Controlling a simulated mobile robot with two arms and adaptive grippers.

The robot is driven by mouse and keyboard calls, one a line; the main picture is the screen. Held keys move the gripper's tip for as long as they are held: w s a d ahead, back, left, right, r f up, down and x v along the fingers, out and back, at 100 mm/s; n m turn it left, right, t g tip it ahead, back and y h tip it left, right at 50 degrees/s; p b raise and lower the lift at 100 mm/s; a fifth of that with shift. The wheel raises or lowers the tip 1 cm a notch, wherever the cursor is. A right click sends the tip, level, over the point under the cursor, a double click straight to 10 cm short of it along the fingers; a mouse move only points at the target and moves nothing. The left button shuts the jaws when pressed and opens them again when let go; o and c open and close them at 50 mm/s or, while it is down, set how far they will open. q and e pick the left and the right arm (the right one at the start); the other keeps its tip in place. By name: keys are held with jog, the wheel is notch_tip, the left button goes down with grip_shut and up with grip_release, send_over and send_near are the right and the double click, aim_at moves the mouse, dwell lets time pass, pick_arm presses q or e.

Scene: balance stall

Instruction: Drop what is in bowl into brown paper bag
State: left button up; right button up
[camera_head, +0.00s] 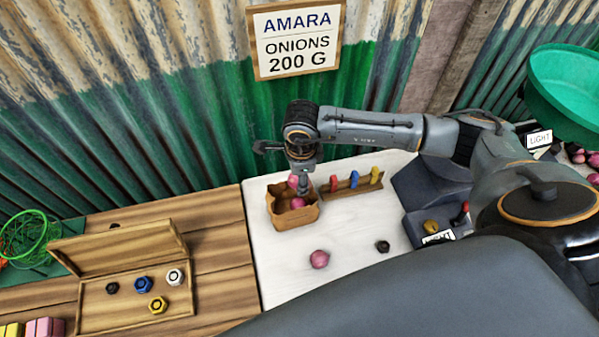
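A brown paper bag (291,217) stands open on the white board, with pink onions (297,203) visible inside. My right arm comes in from the right, and its gripper (303,188) points down at the bag's mouth. A pink onion (293,181) shows right beside the fingers; I cannot tell whether it is gripped or behind them. The fingers are too small to tell open from shut. A large green bowl (560,85) is at the upper right; I cannot make out anything in it. My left gripper is not in view.
A loose onion (319,259) and a small dark weight (383,246) lie on the white board (285,285). A wooden rack (340,191) with coloured pieces stands right of the bag. An open wooden box (105,317) of weights is at left. More onions (580,156) lie below the bowl.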

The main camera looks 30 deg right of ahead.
jog(key=shift+f, duration=0.15)
jog(key=o, duration=1.3)
jog(key=shift+c, duration=0.2)
notch_tip(320, 180, up, 12)
jog(key=s, duration=0.1)
jog(key=shift+a, duration=0.15)
